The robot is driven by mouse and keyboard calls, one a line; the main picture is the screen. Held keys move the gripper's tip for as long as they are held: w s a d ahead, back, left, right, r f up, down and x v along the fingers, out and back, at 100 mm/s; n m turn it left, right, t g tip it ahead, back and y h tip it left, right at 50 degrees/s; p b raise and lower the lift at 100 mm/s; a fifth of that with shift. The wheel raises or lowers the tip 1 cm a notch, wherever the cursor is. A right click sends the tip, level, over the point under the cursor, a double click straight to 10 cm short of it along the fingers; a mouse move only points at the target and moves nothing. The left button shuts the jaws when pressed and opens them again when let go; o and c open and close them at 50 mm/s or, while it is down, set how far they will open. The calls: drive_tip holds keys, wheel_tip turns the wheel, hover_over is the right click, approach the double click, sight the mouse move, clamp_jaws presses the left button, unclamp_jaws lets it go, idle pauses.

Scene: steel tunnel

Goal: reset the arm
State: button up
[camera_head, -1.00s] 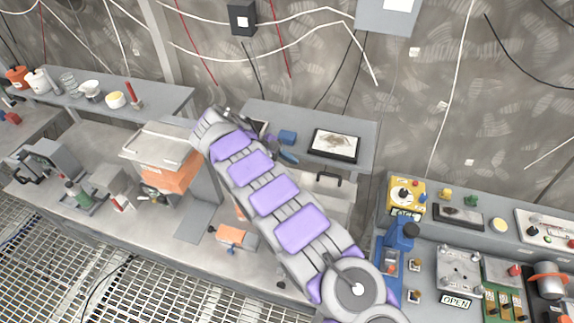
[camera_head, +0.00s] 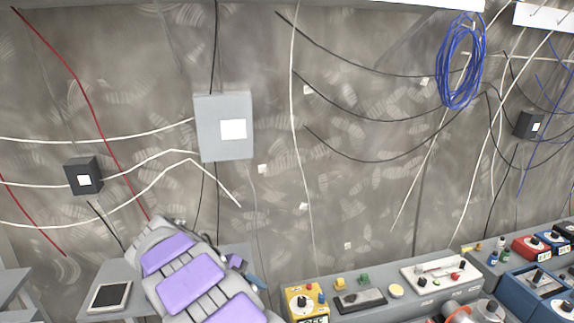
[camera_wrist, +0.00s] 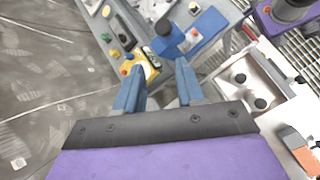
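My gripper (camera_wrist: 157,80) shows in the wrist view as two blue fingers standing apart, with nothing between them. Beyond the fingertips are a yellow box (camera_wrist: 141,64) and a blue device (camera_wrist: 190,40), apart from the fingers as far as I can tell. In the head view my arm, grey with purple pads, rises from the bottom edge left of the middle. It largely hides my gripper there; small blue parts beside the arm may be the fingers.
In the head view a tablet (camera_head: 109,296) lies on a shelf left of my arm. The yellow box (camera_head: 306,303) and a white panel (camera_head: 440,275) stand on the right bench. A grey wall box (camera_head: 224,127) and a blue cable coil (camera_head: 461,62) hang on the wall.

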drive_tip(key=s+d+m+g+y+b, duration=0.2)
drive_tip(key=s+d+m+b, duration=0.15)
drive_tip(key=s+d, duration=0.5)
drive_tip(key=s+d+m+g+y+b, duration=0.15)
drive_tip(key=s+d+m, duration=0.35)
drive_tip(key=d, duration=0.7)
drive_tip(key=s+d+f+m+y+b, duration=0.1)
drive_tip(key=s+f, duration=0.4)
drive_tip(key=s, duration=0.6)
drive_tip(key=s+f+m+y+b, duration=0.4)
drive_tip(key=s+f+b, duration=0.1)
drive_tip(key=s, duration=0.6)
drive_tip(key=shift+s+d+f+b, duration=0.3)
drive_tip(key=shift+s+d+f, duration=0.05)
drive_tip(key=shift+s+d, duration=0.05)
